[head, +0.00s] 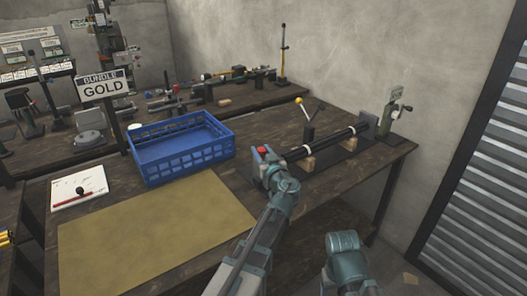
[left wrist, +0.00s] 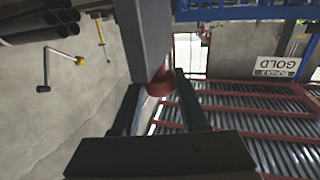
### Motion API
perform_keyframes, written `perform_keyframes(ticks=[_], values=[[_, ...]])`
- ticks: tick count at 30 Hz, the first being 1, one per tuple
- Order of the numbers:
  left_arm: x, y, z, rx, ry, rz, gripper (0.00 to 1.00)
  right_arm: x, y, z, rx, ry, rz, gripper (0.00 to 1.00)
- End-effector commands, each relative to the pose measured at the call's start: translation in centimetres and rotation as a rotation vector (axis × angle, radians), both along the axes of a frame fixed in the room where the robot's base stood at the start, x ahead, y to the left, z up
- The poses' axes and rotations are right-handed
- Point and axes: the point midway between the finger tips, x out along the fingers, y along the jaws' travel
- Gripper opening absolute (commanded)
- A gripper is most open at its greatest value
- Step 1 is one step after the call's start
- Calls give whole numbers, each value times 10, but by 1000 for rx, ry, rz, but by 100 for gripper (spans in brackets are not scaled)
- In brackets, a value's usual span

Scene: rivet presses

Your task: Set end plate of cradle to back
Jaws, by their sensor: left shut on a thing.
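The cradle's dark base (head: 338,158) lies at the right of the workbench. It carries dark tubes (head: 335,141) on wooden blocks (head: 308,164). The tube ends (left wrist: 40,22) also show in the left wrist view. The grey end plate (left wrist: 142,40) with its red knob (left wrist: 160,82) fills the top middle of that view. My left gripper (head: 267,160) is at the cradle's near left end, below the red knob in the head view. In the left wrist view its fingers (left wrist: 158,92) sit either side of the knob, shut on it. My right gripper is out of view.
A blue crate (head: 183,158) stands left of the cradle, with a tan mat (head: 150,232) in front. A lever with a yellow knob (head: 308,118) rises behind the tubes. A grey device with a crank (head: 390,118) stands at the far right end. The mat is clear.

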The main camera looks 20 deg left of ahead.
Motion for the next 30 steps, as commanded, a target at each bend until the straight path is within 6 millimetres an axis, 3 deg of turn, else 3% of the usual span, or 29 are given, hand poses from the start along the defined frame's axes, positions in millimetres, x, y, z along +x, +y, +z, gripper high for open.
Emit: perform_keyframes(ticks=[1, 6, 17, 30], values=[[-4, 3, -1, -1, 2, 9, 47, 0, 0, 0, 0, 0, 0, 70], [-3, 2, -1, -1, 1, 8, 74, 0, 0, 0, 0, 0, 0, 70], [-7, -2, 0, -1, 1, 4, 74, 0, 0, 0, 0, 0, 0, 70], [-78, -54, -1, -1, 1, 2, 74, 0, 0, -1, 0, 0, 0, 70]])
